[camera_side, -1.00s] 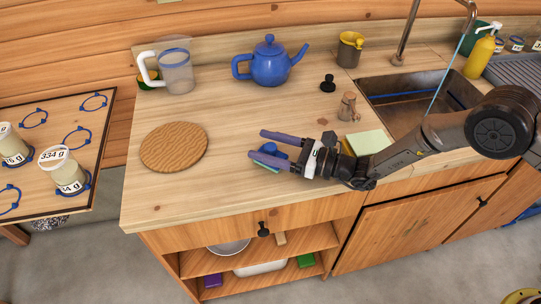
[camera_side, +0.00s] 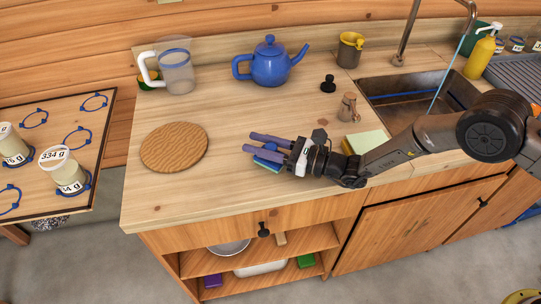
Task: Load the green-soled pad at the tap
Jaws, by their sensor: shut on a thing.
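A small pad (camera_side: 267,160) with a blue upper part and a teal-green underside is at the front middle of the wooden counter. My gripper (camera_side: 254,142) is shut on its blue upper part. The fingers hide much of the pad, and I cannot tell whether it touches the counter. The tap (camera_side: 409,35) arches over the metal sink (camera_side: 408,104) at the right. A thin bluish stream of water (camera_side: 441,88) falls from it into the basin.
A yellow block with a pale green top (camera_side: 368,141) lies beside my arm. A blue teapot (camera_side: 269,66), clear jug (camera_side: 176,68) and round wooden board (camera_side: 174,147) are farther left.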

